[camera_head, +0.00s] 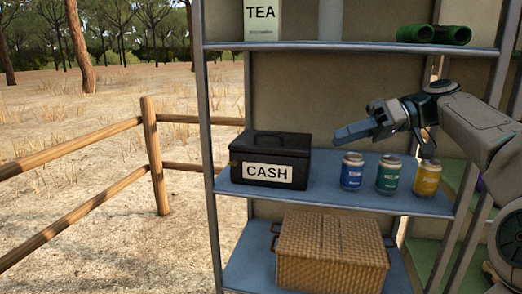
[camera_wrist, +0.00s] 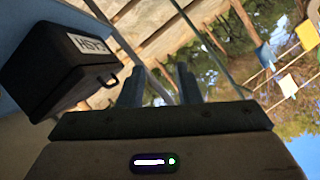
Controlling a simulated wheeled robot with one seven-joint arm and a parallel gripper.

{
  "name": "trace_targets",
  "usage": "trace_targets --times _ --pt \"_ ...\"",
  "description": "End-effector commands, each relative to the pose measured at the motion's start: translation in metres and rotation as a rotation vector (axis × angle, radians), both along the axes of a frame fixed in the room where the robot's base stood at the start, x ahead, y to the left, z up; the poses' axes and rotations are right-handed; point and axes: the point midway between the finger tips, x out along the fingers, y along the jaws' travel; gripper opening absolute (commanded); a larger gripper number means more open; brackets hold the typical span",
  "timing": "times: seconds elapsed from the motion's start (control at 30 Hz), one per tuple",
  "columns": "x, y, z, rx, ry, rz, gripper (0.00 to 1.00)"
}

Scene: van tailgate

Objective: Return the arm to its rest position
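My gripper (camera_head: 345,132) is in front of the shelf unit, above the middle shelf. It points left, with the cans below it and the black cash box (camera_head: 270,160) to its left. In the wrist view its two fingers (camera_wrist: 160,82) stand apart with nothing between them. My arm reaches in from the right side of the head view. The cash box also shows at the left of the wrist view (camera_wrist: 62,60), apart from the fingers.
A blue can (camera_head: 351,172), a green can (camera_head: 388,175) and a yellow can (camera_head: 427,178) stand on the middle shelf (camera_head: 330,203). A wicker basket (camera_head: 330,255) is below. Green binoculars (camera_head: 433,35) and a tea box (camera_head: 262,20) are above. A wooden fence (camera_head: 154,155) stands left.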

Motion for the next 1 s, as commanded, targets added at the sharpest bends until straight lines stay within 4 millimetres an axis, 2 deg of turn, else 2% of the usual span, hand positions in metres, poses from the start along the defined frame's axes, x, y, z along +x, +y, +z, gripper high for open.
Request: trace_targets --times 0.03,0.33,0.57,0.7,0.77,1.0 --pt "0.001 0.011 0.004 -0.026 0.025 -0.004 0.31" --pt "0.003 0.053 -0.015 -0.194 0.183 -0.085 0.31" --pt "-0.010 0.087 -0.032 -0.394 0.320 -0.192 0.31" --pt "-0.034 0.102 -0.040 -0.573 0.404 -0.314 0.31" --pt "-0.048 0.102 -0.043 -0.652 0.429 -0.379 0.31" --pt "-0.112 0.080 -0.040 -0.883 0.453 -0.636 0.31"
